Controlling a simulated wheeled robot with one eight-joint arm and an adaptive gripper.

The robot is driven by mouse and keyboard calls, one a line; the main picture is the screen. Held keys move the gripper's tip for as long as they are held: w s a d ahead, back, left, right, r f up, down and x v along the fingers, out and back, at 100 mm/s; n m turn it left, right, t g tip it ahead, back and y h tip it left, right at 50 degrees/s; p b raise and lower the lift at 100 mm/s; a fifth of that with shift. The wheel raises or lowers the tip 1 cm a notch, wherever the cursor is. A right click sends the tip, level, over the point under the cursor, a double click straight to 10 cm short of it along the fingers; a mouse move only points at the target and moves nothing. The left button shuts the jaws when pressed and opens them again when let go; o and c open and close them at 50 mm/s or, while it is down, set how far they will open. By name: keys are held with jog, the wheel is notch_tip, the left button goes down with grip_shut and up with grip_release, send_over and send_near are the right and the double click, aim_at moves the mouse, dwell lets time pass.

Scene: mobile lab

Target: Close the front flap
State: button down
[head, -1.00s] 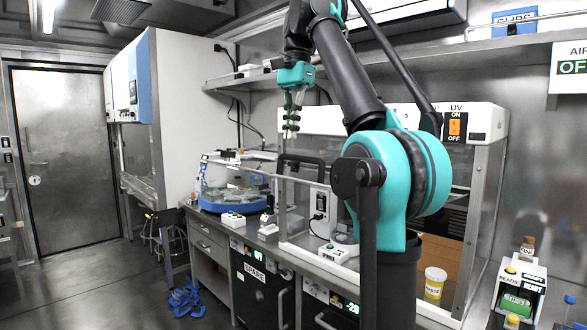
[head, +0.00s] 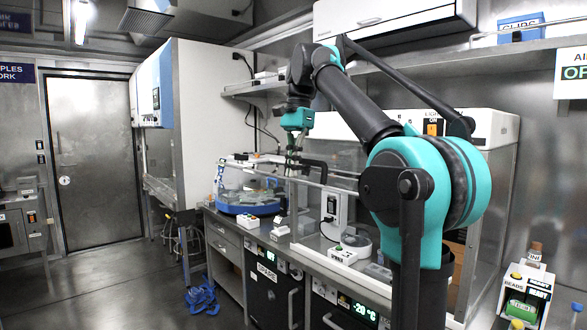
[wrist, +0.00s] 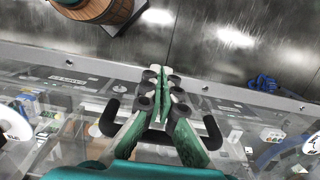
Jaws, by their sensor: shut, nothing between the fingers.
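The front flap is a clear panel of the bench hood, with a metal edge strip (head: 325,187) standing out in front of the hood. In the wrist view its strip (wrist: 75,77) crosses the picture and blurred bench items show through the panel. A black U-shaped handle (head: 318,164) sits on the flap. It also shows in the wrist view (wrist: 112,112), on both sides of my fingers. My gripper (head: 293,170) is shut and empty, over the flap by the handle. Its fingertips (wrist: 163,75) point at the strip. I cannot tell whether they touch it.
A blue round device (head: 250,200) stands on the bench left of the hood. A white box with a dial (head: 334,208) and a small white box (head: 338,255) are near the hood's front. A wooden barrel-like object (wrist: 105,8) shows in the wrist view.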

jog(key=shift+f, duration=0.1)
jog(key=w+d+f+t+h, duration=0.1)
jog(key=d+f+t+h, duration=0.15)
jog(key=f, duration=0.85)
jog(key=w+d+f+t+h, duration=0.1)
jog(key=f+h, duration=0.2)
jog(key=f, duration=0.7)
jog(key=w+d+f+t+h, duration=0.2)
jog(key=f, duration=0.9)
jog(key=w+d+f+t+h, duration=0.1)
jog(key=w+d+f, duration=0.6)
jog(key=d, duration=0.3)
jog(key=w+d+f+t+h, duration=0.1)
jog(key=w+d+f+h, duration=0.1)
jog(key=w+d+f, duration=0.6)
jog(key=shift+w+d+f+t, duration=0.2)
jog(key=shift+d+f+t, duration=0.15)
jog(key=shift+d+f, duration=1)
jog(key=shift+d+r+h, duration=0.15)
jog(key=shift+r+h, duration=0.1)
jog(key=shift+r, duration=0.05)
